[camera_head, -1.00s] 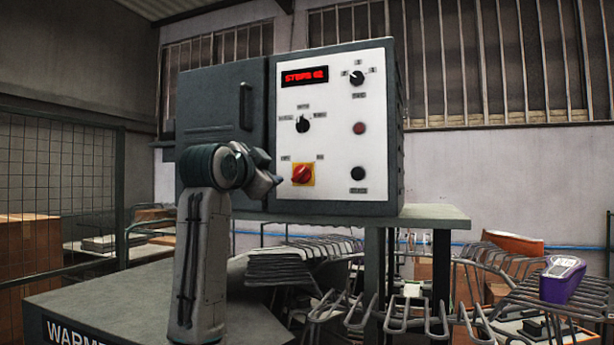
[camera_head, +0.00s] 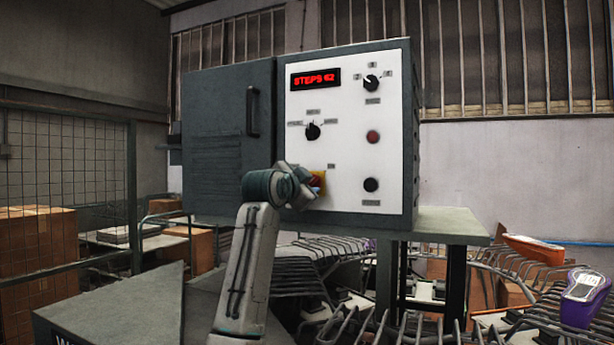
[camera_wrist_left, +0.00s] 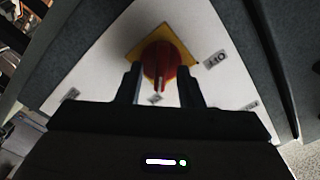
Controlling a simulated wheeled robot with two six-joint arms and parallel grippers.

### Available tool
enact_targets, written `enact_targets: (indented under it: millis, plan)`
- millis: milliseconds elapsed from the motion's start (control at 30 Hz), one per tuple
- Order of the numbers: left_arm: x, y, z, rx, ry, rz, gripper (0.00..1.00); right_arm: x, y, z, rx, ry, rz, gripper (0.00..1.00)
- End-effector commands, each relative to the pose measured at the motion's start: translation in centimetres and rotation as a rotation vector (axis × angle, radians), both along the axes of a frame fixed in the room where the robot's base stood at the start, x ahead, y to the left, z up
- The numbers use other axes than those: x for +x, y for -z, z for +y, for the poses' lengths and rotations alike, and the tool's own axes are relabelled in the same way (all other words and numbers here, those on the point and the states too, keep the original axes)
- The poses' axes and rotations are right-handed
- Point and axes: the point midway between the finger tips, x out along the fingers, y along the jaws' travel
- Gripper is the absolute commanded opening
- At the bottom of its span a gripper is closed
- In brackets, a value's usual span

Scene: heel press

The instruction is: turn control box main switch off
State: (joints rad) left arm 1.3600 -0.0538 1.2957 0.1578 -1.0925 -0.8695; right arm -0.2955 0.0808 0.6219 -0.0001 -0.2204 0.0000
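The control box (camera_head: 345,215) has a white front panel. Its main switch is a red knob (camera_wrist_left: 162,62) on a yellow plate (camera_wrist_left: 183,47), seen close up in the left wrist view. An OFF label (camera_wrist_left: 215,58) is beside the plate. My left gripper (camera_wrist_left: 161,82) is open, with one finger on each side of the knob's grip; whether they touch it is unclear. In the head view my left gripper (camera_head: 303,188) is at the panel and hides most of the switch; part of the yellow plate (camera_head: 320,178) shows. My right gripper is not in view.
The panel also has a red display (camera_head: 316,78), two black selector knobs (camera_head: 312,131) (camera_head: 371,83), a red button (camera_head: 373,137) and a black button (camera_head: 371,185). A metal rack with shoe-like items (camera_head: 583,290) stands at the lower right.

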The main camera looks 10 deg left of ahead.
Motion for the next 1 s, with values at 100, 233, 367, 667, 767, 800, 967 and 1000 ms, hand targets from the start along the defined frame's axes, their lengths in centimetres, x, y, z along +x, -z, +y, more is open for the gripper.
enact_targets:
  millis: [100,233,367,667,767,800,967,1000]
  plan:
    - [0.3,0.0,-0.1,0.000,0.000,-0.001,0.34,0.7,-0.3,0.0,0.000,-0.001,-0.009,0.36]
    - [0.4,0.1,-0.1,0.000,0.000,-0.001,0.34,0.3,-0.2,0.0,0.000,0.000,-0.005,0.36]
    - [0.4,0.1,-0.1,0.000,0.000,-0.001,0.26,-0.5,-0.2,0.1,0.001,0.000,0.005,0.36]
    - [0.3,0.1,-0.1,-0.001,0.000,0.000,0.00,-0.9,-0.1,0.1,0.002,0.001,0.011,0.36]
    - [0.3,0.1,-0.1,-0.009,0.000,0.002,0.00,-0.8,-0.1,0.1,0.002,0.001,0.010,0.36]
    - [0.4,0.1,-0.1,-0.016,0.000,0.003,0.00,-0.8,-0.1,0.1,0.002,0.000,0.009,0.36]
    - [0.4,0.1,-0.1,-0.072,0.000,0.014,0.00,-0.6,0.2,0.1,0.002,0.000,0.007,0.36]
    - [0.4,0.2,-0.1,-0.091,0.000,0.018,0.00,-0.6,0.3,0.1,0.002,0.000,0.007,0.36]
